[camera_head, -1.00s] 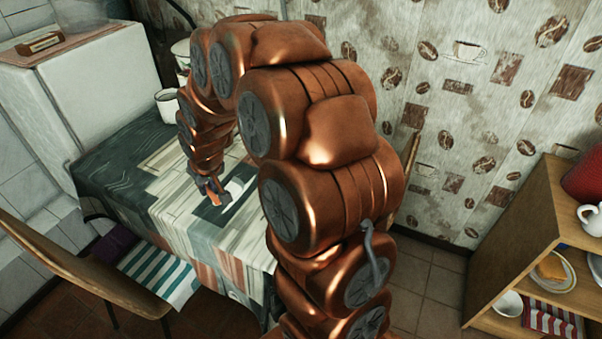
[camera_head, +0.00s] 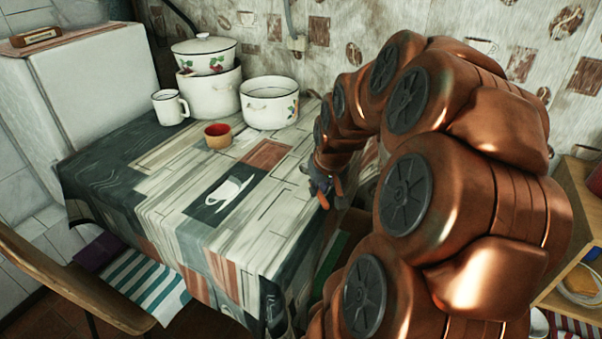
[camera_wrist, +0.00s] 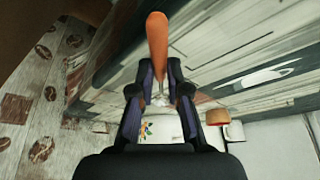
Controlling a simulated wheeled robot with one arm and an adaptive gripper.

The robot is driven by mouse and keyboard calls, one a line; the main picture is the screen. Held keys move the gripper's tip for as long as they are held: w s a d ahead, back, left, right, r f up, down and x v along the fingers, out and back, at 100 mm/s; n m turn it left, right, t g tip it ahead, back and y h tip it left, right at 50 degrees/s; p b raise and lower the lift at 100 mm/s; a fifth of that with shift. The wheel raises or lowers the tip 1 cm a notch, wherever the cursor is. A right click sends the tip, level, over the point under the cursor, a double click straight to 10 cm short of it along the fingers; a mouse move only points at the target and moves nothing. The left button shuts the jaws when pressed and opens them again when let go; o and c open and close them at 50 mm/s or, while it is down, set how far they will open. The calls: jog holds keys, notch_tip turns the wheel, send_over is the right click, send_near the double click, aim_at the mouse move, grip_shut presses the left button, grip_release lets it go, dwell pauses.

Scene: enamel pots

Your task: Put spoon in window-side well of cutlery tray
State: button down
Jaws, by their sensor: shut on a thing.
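My gripper (camera_head: 322,188) is at the right edge of the table, pointing down. In the wrist view my gripper (camera_wrist: 160,88) is shut on a slim thing with an orange handle (camera_wrist: 157,45), which looks like the spoon. The handle sticks out beyond the fingertips, and a pale part shows between the fingers. In the head view only small orange bits show at the fingers. I cannot make out a cutlery tray in either view; my arm covers much of the right side.
The table (camera_head: 150,190) has a patterned cloth and a clear front. At its back stand a white mug (camera_head: 170,107), a red-brown cup (camera_head: 217,136), a lidded pot (camera_head: 205,55) on another pot, and an open pot (camera_head: 269,103). A chair (camera_head: 70,280) stands front left.

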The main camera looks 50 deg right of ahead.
aim_at(304, 166)
jog(key=w+d, duration=0.3)
jog(key=w, duration=0.1)
jog(key=w+d+f, duration=0.1)
jog(key=w+d, duration=0.1)
jog(key=w, duration=0.2)
jog(key=w+d+p, duration=0.1)
jog(key=w+d, duration=0.2)
jog(key=w, duration=0.2)
jog(key=shift+w+d+f, duration=0.1)
jog(key=shift+d+f, duration=0.15)
jog(key=shift+d, duration=0.1)
jog(key=shift+f, duration=1.75)
jog(key=shift+f, duration=0.25)
jog(key=c, duration=1.1)
grip_release()
jog(key=shift+c, duration=0.2)
